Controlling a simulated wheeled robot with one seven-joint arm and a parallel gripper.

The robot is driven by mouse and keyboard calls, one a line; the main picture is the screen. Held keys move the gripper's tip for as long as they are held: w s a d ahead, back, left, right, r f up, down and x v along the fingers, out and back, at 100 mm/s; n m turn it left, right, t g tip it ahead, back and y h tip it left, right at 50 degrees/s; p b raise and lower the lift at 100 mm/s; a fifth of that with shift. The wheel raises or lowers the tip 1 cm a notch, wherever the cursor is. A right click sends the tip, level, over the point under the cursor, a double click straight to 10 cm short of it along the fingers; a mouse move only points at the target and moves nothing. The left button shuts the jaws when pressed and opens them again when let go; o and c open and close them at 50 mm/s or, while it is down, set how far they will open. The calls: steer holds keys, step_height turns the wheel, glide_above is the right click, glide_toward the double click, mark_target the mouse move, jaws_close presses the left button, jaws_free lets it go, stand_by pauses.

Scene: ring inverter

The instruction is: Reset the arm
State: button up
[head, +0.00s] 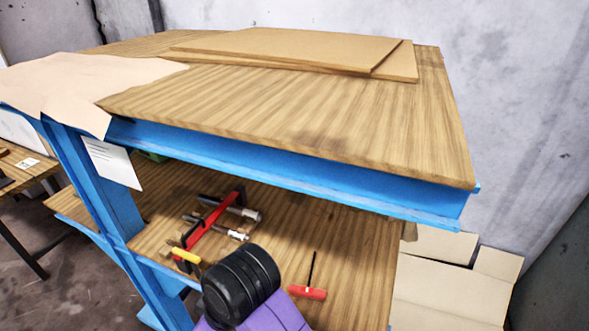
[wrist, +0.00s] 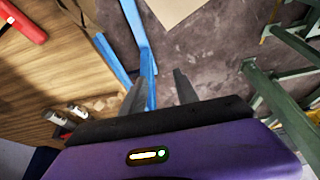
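My arm shows at the bottom of the head view as a black ribbed joint and a purple link (head: 262,314), in front of the blue-framed workbench (head: 300,155). My gripper (wrist: 160,88) shows in the wrist view, with its two grey fingers spread apart and nothing between them. It points down past the bench's blue frame toward the grey floor. The fingers are hidden in the head view.
On the lower wooden shelf lie red clamps (head: 215,218), a yellow-handled tool (head: 186,256) and a red T-handle tool (head: 307,292). Boards (head: 290,48) lie on the bench top. Cardboard boxes (head: 450,285) stand at right. Green metal legs (wrist: 285,100) show in the wrist view.

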steer(key=w+a+r+m+t+y, duration=0.3)
steer(key=w+a+r+t+y, duration=0.15)
steer(key=w+r, duration=0.2)
steer(key=s+d+m+t, duration=0.4)
steer(key=d+m+t, duration=0.3)
steer(key=d, duration=0.8)
steer(key=s+d+f+m+h, duration=0.1)
steer(key=s+d+h, duration=0.3)
steer(key=s+d, duration=0.8)
steer(key=s+d+f+m+t+h, duration=0.1)
steer(key=s+d+h, duration=0.3)
steer(key=s+d, duration=0.8)
steer(key=s+m, duration=0.1)
steer(key=s, duration=0.5)
steer(key=shift+d+h, duration=0.25)
steer(key=shift+h, duration=0.1)
steer(key=shift+f+t, duration=0.1)
steer(key=shift+t, duration=0.15)
